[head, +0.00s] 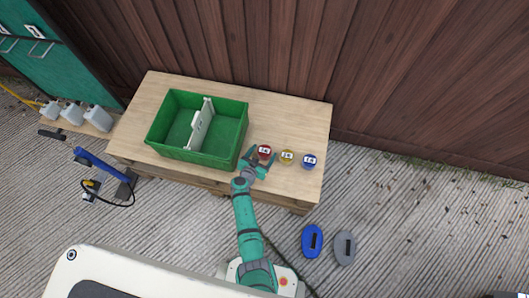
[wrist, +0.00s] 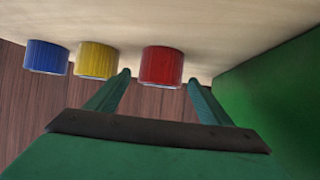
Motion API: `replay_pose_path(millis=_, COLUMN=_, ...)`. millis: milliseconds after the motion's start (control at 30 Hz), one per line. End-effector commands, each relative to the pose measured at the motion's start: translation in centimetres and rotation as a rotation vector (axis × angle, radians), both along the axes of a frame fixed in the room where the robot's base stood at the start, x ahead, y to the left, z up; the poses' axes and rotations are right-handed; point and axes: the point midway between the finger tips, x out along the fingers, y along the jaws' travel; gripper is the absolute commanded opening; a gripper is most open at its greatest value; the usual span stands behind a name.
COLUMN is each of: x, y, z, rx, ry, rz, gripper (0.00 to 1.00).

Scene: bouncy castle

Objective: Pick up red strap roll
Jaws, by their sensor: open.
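The red strap roll (head: 264,151) stands on the wooden table, just right of the green crate, with a white label on its top. It also shows in the wrist view (wrist: 161,66), between and beyond my fingertips. My gripper (head: 258,162) is open, with its fingers either side of the near part of the red roll in the head view. In the wrist view my gripper (wrist: 158,80) holds nothing, and I cannot tell whether a finger touches the roll.
A yellow roll (head: 286,156) and a blue roll (head: 309,161) stand right of the red one. The green crate (head: 182,154) with a white divider (head: 202,124) is close on the left. The wooden table (head: 300,115) is clear behind the rolls. Blue and grey objects lie on the floor.

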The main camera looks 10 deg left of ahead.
Motion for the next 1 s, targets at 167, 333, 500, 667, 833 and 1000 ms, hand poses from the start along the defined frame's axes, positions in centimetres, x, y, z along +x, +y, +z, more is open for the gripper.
replay_pose_path(millis=167, x=0.0, y=0.0, z=0.0, rx=0.0, ry=0.0, rz=0.0, gripper=0.5)
replay_pose_path(millis=333, x=0.0, y=0.0, z=0.1, rx=0.0, ry=-0.001, rz=0.0, gripper=0.25)
replay_pose_path(millis=500, x=0.0, y=0.0, z=0.1, rx=0.0, ry=-0.001, rz=0.0, gripper=0.25)
replay_pose_path(millis=667, x=0.0, y=0.0, z=0.4, rx=0.001, ry=-0.002, rz=-0.002, gripper=0.25)
replay_pose_path(millis=833, x=0.0, y=0.0, z=1.8, rx=0.002, ry=-0.004, rz=-0.003, gripper=0.25)
replay_pose_path(millis=1000, x=0.0, y=0.0, z=4.4, rx=0.003, ry=-0.005, rz=-0.003, gripper=0.25)
